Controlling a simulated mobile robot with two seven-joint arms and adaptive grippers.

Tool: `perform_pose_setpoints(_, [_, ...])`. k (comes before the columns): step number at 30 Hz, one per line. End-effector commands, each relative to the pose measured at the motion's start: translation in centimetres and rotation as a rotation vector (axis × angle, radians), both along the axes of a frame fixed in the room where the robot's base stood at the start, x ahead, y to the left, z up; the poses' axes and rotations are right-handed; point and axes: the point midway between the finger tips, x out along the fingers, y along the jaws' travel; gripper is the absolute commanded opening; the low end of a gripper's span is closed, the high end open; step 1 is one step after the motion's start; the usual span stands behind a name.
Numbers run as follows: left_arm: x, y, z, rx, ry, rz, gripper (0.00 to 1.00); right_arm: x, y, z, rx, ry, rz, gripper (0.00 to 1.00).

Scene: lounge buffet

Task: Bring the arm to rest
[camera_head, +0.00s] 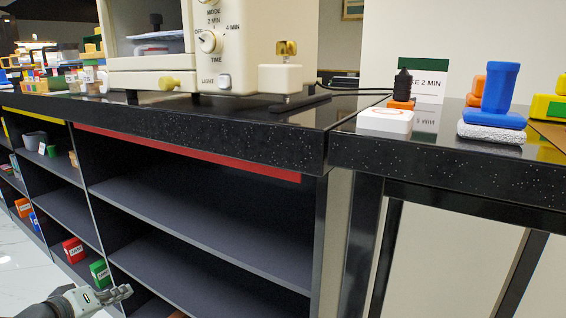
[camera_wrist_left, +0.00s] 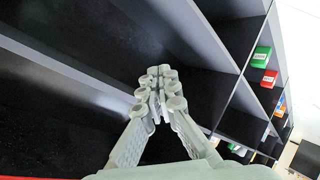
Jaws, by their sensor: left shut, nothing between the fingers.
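My left gripper (camera_head: 122,291) shows at the bottom left of the head view, low in front of the shelf unit. In the left wrist view my left gripper (camera_wrist_left: 160,90) has its fingers together with nothing between them. It points toward the shelves and holds nothing. My right gripper is in neither view.
The black counter (camera_head: 240,138) runs above open grey shelves (camera_head: 190,215). A cream machine (camera_head: 215,45) stands on it. A side table (camera_head: 450,190) at right bears a blue block figure (camera_head: 497,88). Red (camera_head: 74,250) and green boxes (camera_head: 100,272) sit on a low shelf near my left gripper.

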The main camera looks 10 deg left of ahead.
Motion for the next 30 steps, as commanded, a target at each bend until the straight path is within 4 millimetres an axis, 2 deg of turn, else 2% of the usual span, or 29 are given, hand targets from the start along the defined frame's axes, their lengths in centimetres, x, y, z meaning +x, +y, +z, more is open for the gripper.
perform_pose_setpoints(1, [-1.2, -1.2, -3.8, 0.052, 0.078, -0.030, 0.00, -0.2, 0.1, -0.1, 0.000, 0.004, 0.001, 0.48])
perform_pose_setpoints(3, [-3.1, -2.8, -8.6, 0.142, 0.184, -0.084, 0.00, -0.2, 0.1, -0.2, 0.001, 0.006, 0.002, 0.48])
perform_pose_setpoints(5, [-5.1, -4.4, -12.5, 0.219, 0.274, -0.141, 0.00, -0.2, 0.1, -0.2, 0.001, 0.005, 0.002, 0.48])
perform_pose_setpoints(6, [-6.6, -5.5, -15.0, 0.268, 0.335, -0.184, 0.00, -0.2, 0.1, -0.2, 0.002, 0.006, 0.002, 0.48])
perform_pose_setpoints(9, [-10.7, -8.5, -20.5, 0.394, 0.477, -0.308, 0.00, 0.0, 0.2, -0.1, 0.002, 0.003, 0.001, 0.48])
perform_pose_setpoints(12, [-14.7, -11.2, -24.7, 0.505, 0.597, -0.438, 0.00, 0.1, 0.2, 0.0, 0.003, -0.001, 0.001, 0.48])
perform_pose_setpoints(15, [-18.0, -13.4, -27.3, 0.594, 0.681, -0.549, 0.00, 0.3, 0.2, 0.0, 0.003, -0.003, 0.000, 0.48])
perform_pose_setpoints(19, [-20.5, -15.1, -29.1, 0.663, 0.742, -0.642, 0.00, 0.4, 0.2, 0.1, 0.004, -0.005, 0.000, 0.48])
perform_pose_setpoints(21, [-21.0, -15.4, -29.4, 0.680, 0.754, -0.664, 0.00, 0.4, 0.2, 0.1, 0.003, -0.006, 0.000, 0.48])
perform_pose_setpoints(30, [-21.0, -15.4, -29.4, 0.680, 0.754, -0.664, 0.00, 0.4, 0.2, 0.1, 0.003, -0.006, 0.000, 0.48])
